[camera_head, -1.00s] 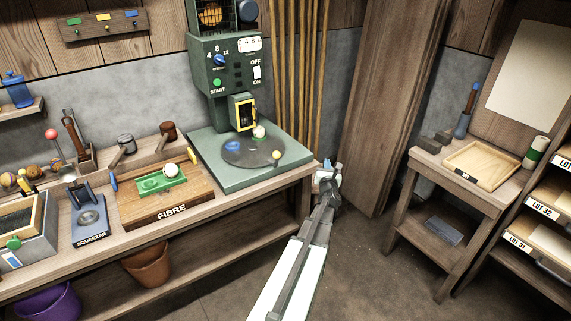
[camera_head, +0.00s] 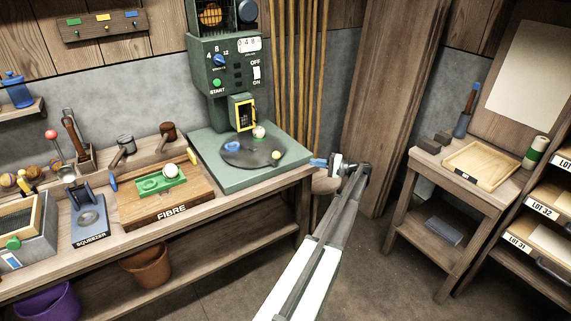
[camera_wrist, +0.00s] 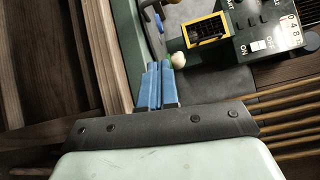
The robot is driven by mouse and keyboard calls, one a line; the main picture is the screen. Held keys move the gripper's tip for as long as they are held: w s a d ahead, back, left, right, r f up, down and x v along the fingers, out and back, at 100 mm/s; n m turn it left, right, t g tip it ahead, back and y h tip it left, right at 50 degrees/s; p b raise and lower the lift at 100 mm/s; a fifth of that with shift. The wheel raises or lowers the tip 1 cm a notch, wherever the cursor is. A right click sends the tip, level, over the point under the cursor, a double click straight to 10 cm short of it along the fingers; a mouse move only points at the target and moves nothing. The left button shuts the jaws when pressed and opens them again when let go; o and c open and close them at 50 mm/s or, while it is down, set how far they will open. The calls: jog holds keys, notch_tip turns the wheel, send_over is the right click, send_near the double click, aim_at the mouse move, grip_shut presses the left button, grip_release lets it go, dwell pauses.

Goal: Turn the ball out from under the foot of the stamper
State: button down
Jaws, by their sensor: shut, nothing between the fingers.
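The green stamper (camera_head: 224,75) stands on a green base plate (camera_head: 215,181) at the bench's right end. A dark round disc (camera_head: 240,160) lies on the plate with a small yellow knob (camera_head: 276,155) near its rim and a blue patch (camera_head: 232,146). A cream ball (camera_head: 259,132) sits at the disc's back, just below the yellow-framed window; whether the foot touches it is unclear. My gripper (camera_head: 317,162) is shut and empty, beside the plate's right edge, its blue fingers pointing left. In the wrist view the fingertips (camera_wrist: 159,66) appear close to the ball (camera_wrist: 178,60).
Wooden rods (camera_head: 301,80) lean behind the stamper's right side. A thick post (camera_head: 390,100) stands right of them. The FIBRE board (camera_head: 190,198) with a green tray and white ball is left of the plate. A small table (camera_head: 437,159) stands right, with floor between.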

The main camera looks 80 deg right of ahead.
jog(key=shift+w+a+r+n+y, duration=0.15)
jog(key=shift+w+a+n, duration=0.3)
jog(key=shift+w, duration=1.75)
jog(key=shift+w+a+f+n+y, duration=0.1)
jog(key=shift+w+a+n, duration=0.35)
jog(key=shift+w, duration=1.75)
jog(key=shift+w+a+r+n+y, duration=0.15)
jog(key=shift+w+a, duration=0.55)
jog(key=shift+w, duration=1.5)
jog(key=shift+a, duration=0.15)
jog(key=w+a+m+g+h, duration=0.1)
jog(key=w+a+m+h, duration=0.1)
jog(key=w+h, duration=0.1)
jog(key=w+a+m+g+h, duration=0.1)
jog(key=w+a+m+h, duration=0.1)
jog(key=a+h, duration=0.1)
jog(key=w+a+m+h, duration=0.2)
jog(key=w, duration=0.1)
jog(key=shift+w+a+g+h, duration=0.35)
jog(key=shift+a+g+h, duration=0.05)
jog(key=w, duration=0.1)
jog(key=w+a, duration=0.1)
jog(key=w, duration=0.3)
jog(key=shift+a, duration=0.25)
jog(key=shift+w+a, duration=0.15)
jog(key=shift+w, duration=0.9)
jog(key=shift+w+a, duration=0.1)
jog(key=shift+w, duration=1)
